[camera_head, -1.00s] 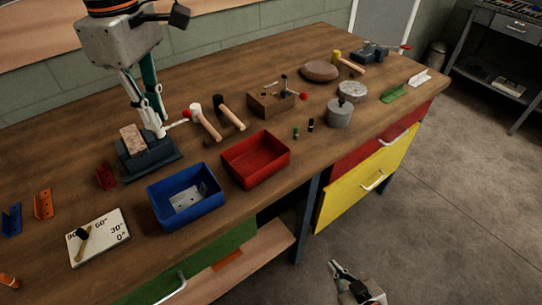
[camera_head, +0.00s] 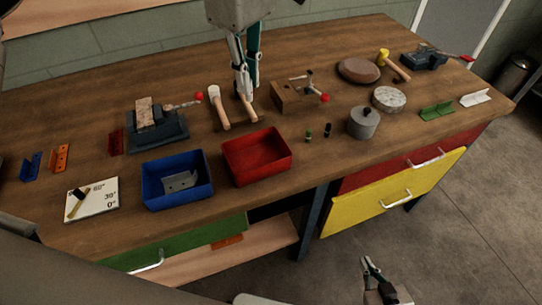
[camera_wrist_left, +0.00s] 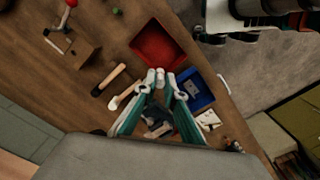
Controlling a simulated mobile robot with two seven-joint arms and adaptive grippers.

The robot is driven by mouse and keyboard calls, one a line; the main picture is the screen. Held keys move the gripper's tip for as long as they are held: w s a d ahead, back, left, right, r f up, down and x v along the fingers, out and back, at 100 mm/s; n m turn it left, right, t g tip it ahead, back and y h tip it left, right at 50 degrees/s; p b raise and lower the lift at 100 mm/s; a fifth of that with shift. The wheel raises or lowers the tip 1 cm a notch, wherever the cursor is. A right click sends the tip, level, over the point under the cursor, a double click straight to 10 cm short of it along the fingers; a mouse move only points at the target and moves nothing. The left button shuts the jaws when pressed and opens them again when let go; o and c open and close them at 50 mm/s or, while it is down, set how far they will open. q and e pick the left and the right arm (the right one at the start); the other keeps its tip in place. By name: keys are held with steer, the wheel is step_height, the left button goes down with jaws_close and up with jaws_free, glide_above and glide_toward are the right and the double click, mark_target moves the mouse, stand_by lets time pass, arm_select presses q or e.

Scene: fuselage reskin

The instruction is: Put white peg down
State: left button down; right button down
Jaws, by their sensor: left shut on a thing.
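In the head view I cannot make out the peg clearly. A green peg (camera_head: 308,135) and a black peg (camera_head: 327,130) stand on the bench right of the red bin. My right gripper (camera_head: 374,272) is low over the floor; its opening is unclear.
The red bin (camera_head: 284,168) and blue bin (camera_head: 203,193) stand near the front edge. Two hammers (camera_head: 219,110) lie behind them, beside a wooden block (camera_head: 290,98). A grey weighted cylinder (camera_head: 362,124) stands right of the pegs. Bare bench surrounds the pegs.

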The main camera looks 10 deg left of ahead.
arm_select(q)
steer(key=shift+w+d, duration=0.15)
steer(key=shift+d, duration=0.1)
steer(key=shift+d+f, duration=0.1)
steer(key=shift+f, duration=0.15)
glide_toward(257, 162)
steer(key=shift+w+f, duration=0.1)
steer(key=shift+f, duration=2.05)
steer(key=shift+f, duration=0.15)
steer(key=c, duration=2.1)
jaws_free()
steer(key=shift+c, duration=0.2)
steer(key=shift+o, duration=0.2)
